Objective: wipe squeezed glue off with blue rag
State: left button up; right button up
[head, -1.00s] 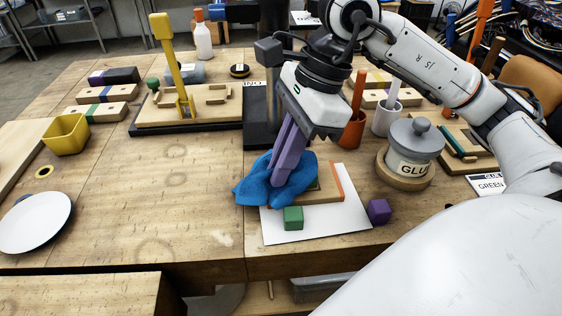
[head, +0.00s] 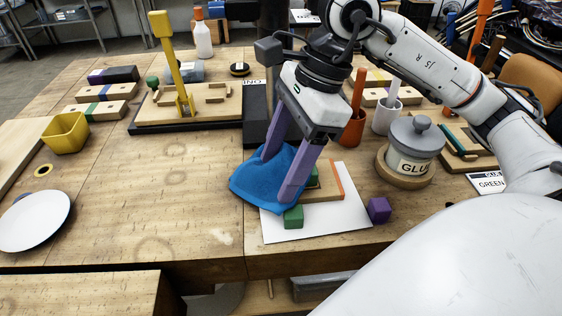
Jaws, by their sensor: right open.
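The blue rag (head: 262,184) lies crumpled on the table and over the left edge of the white sheet (head: 335,222). My right gripper (head: 276,178) is open, its purple fingers spread at the rag. A wooden block piece with an orange edge (head: 325,193) lies on the sheet, partly hidden by the rag and a finger. A green cube (head: 293,217) sits in front of it, and another green piece shows behind the finger. The glue pot (head: 413,150) stands on a round wooden base to the right. I cannot make out squeezed glue. My left gripper is out of view.
A purple cube (head: 379,210) sits right of the sheet. A brown cup (head: 353,127) and a white cup (head: 386,117) stand behind. A yellow bin (head: 66,133) and a white plate (head: 34,221) are at left. A yellow-handled fixture (head: 178,85) stands behind. The table's middle left is clear.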

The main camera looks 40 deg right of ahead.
jog(key=shift+f, duration=0.15)
grip_shut()
dwell(0.4)
jog(key=shift+f, duration=0.15)
